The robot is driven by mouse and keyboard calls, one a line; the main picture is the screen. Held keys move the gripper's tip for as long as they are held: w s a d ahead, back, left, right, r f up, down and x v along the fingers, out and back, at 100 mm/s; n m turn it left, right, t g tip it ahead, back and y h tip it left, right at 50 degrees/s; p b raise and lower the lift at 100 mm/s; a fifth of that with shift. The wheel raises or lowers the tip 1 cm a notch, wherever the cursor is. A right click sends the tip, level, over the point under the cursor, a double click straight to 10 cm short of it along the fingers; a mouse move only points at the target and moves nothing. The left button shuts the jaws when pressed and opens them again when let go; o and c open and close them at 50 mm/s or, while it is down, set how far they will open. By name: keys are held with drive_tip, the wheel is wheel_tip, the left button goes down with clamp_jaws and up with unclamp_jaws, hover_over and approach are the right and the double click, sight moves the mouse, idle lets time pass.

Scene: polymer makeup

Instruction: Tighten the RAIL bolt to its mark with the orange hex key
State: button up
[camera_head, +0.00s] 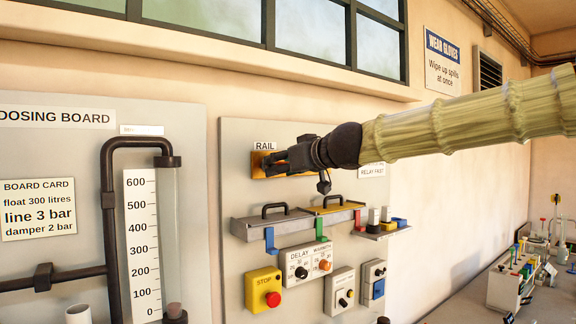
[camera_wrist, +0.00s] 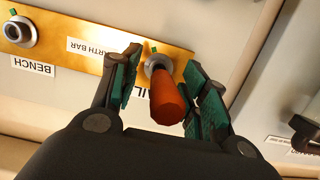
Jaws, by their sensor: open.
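The orange hex key (camera_wrist: 167,100) sticks out toward the camera from the RAIL bolt (camera_wrist: 157,64), and its inner end appears to meet the bolt's grey head. A small green mark (camera_wrist: 153,49) shows beside the bolt. My gripper (camera_wrist: 164,74) is open, with one teal-padded finger on each side of the orange key; a gap shows on the left, while contact on the right is unclear. In the head view my gripper (camera_head: 272,164) is at the brass earth bar (camera_head: 258,166) below the RAIL label (camera_head: 265,146), and hides the bolt and key.
The BENCH bolt (camera_wrist: 19,32) sits on the same bar. Below are a grey-lidded tray (camera_head: 272,224), a yellow-lidded tray (camera_head: 333,207), a DELAY box (camera_head: 300,268) and a yellow STOP box (camera_head: 262,290). The dosing board's pipe (camera_head: 108,200) stands to the left.

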drive_tip(key=shift+a, duration=0.1)
clamp_jaws()
idle(0.8)
